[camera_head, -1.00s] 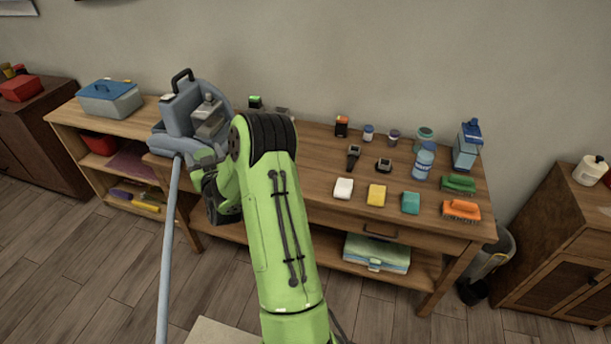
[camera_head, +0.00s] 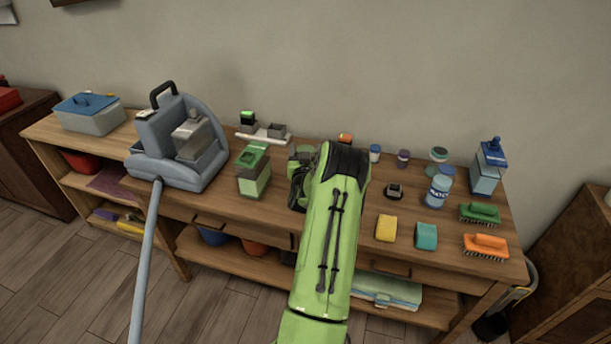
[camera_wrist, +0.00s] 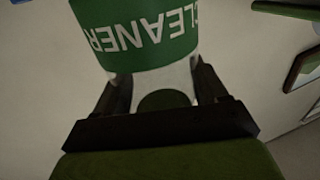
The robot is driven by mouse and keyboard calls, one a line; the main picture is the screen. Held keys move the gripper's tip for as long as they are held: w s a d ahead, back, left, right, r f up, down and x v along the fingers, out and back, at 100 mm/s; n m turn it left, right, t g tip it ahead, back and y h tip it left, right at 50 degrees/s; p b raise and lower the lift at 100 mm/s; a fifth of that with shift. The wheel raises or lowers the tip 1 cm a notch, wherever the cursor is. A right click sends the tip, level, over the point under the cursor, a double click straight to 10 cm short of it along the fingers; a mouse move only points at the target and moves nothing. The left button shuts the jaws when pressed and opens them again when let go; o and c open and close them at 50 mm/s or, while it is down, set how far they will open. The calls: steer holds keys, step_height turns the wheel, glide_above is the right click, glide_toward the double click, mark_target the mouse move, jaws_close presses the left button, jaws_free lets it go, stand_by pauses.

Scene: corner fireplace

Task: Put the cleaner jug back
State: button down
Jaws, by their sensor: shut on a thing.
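In the wrist view, the cleaner jug (camera_wrist: 150,40) is white with a green band reading CLEANER, the letters upside down in the picture. My gripper (camera_wrist: 160,85) is shut on it, with one dark finger on each side of its white part. The far end of the jug runs out of the picture. In the head view, my green arm reaches over the middle of the table (camera_head: 312,255). It hides the fingertips, and I cannot make out the held jug there.
A grey-blue machine (camera_head: 160,165) with a hose stands on the left. A green-topped container (camera_head: 253,172) stands left of my arm. Sponges, brushes (camera_head: 485,246), jars and a blue bottle (camera_head: 489,168) stand on the right. A lidded box (camera_head: 90,117) is at far left.

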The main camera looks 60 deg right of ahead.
step_height(320, 180, down, 5)
steer(key=shift+w+d+f+b, duration=0.1)
steer(key=shift+b, duration=0.6)
steer(key=shift+c, duration=0.2)
jaws_free()
